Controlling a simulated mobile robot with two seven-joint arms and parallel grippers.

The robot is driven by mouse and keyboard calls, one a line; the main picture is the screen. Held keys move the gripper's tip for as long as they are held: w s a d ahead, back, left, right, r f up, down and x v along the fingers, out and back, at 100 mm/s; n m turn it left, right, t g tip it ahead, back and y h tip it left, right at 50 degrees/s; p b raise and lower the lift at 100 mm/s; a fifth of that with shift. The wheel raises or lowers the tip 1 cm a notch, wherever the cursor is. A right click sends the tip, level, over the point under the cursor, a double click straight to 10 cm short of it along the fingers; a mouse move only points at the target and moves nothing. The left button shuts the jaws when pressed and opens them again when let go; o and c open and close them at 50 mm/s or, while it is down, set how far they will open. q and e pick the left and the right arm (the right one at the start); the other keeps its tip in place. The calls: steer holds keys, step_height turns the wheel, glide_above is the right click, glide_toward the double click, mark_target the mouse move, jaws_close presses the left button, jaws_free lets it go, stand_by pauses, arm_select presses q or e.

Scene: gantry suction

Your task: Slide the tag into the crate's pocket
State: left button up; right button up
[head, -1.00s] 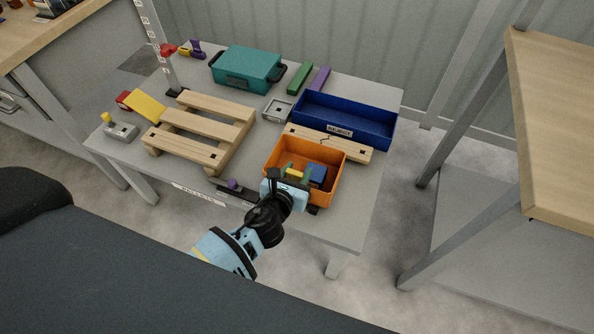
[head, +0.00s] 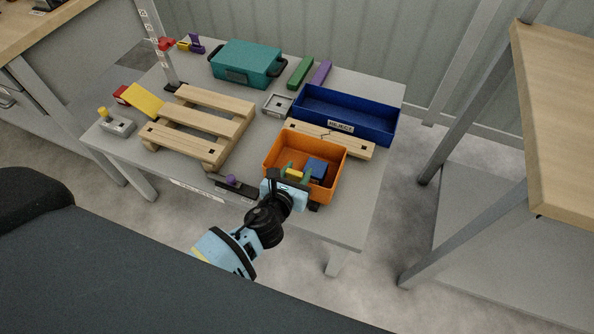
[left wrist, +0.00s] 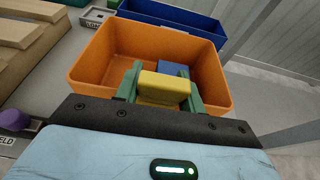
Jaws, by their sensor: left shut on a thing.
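My left gripper (head: 297,173) reaches into the orange crate (head: 334,184) from its near side. In the left wrist view its green fingers (left wrist: 163,90) are shut on a yellow block (left wrist: 163,86). A blue block (left wrist: 174,68) lies just beyond it in the crate. Whether the yellow block touches the crate floor I cannot tell. A teal crate (head: 246,58) with black handles stands at the back of the table, with a dark plate (head: 237,75) on its front that may be a pocket. I cannot make out a separate tag. My right gripper is not in view.
A blue tray (head: 380,128) marked REJECT stands behind the orange crate, with a wooden board (head: 357,146) between them. A wooden pallet (head: 205,127) fills the table's left middle. A dark strip with a purple knob (head: 231,180) lies left of my gripper.

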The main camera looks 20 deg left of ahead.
mark_target(294, 178)
arm_select(q)
steer(key=shift+f, duration=0.15)
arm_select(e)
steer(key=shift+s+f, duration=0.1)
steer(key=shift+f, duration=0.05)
arm_select(q)
steer(key=o, duration=0.9)
steer(key=shift+o, duration=0.7)
steer(key=shift+f, duration=0.1)
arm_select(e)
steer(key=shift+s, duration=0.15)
arm_select(q)
steer(key=shift+s, duration=0.15)
steer(key=v, duration=0.3)
steer(key=shift+p, duration=0.4)
steer(key=v, duration=0.3)
steer(key=shift+s+r, duration=0.25)
steer(key=shift+r, duration=0.05)
steer(key=shift+s+r+p, duration=0.2)
steer(key=shift+s+p, duration=0.1)
steer(key=shift+s, duration=0.15)
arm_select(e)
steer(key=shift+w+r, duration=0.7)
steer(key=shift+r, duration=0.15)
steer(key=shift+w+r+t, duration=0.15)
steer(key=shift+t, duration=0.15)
